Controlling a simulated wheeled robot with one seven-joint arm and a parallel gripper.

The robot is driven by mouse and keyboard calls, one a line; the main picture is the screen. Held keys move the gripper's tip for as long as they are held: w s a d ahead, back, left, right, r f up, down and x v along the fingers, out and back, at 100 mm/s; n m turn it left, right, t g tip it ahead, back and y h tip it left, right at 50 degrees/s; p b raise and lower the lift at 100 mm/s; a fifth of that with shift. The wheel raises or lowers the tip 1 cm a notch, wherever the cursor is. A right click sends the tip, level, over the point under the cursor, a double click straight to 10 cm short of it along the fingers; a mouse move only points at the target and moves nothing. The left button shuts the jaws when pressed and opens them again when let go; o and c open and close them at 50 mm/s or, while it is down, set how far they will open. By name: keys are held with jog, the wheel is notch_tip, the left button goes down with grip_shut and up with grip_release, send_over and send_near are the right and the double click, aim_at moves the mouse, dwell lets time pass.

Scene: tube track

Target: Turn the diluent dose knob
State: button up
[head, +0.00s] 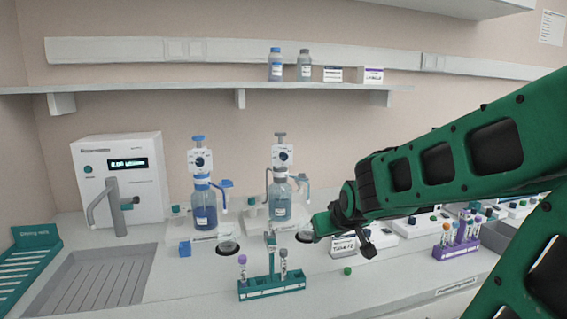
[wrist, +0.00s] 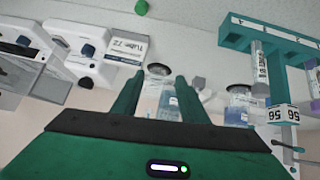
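Two bottle-top dispensers stand on the bench in the head view, each with a round dark dial knob on its white head. The left one (head: 204,190) has blue fittings and its knob (head: 199,161) faces me. The right one (head: 281,185) has grey fittings and its knob (head: 283,157) also faces me. I cannot read which is the diluent. My gripper (head: 318,226) is low, right of and nearer than the right dispenser, apart from both knobs. In the wrist view its fingers (wrist: 157,95) are apart, with a bluish bottle (wrist: 169,105) showing beyond the gap.
A teal rack (head: 272,286) with tubes stands in front of the dispensers; it also shows in the wrist view (wrist: 262,36). A "Tube 72" card (head: 343,247) and green cap (head: 348,271) lie near my gripper. A purple rack (head: 456,251) is right. A sink (head: 95,280) is left.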

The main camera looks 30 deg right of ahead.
jog(key=w+r+n+t+h, duration=0.1)
jog(key=w+r+n+t, duration=0.1)
jog(key=w+r+t, duration=0.5)
jog(key=t, duration=0.2)
send_near(284, 158)
jog(key=shift+n, duration=0.4)
jog(key=x, duration=0.8)
jog(key=shift+w, duration=0.15)
jog(key=shift+c, duration=0.6)
grip_shut()
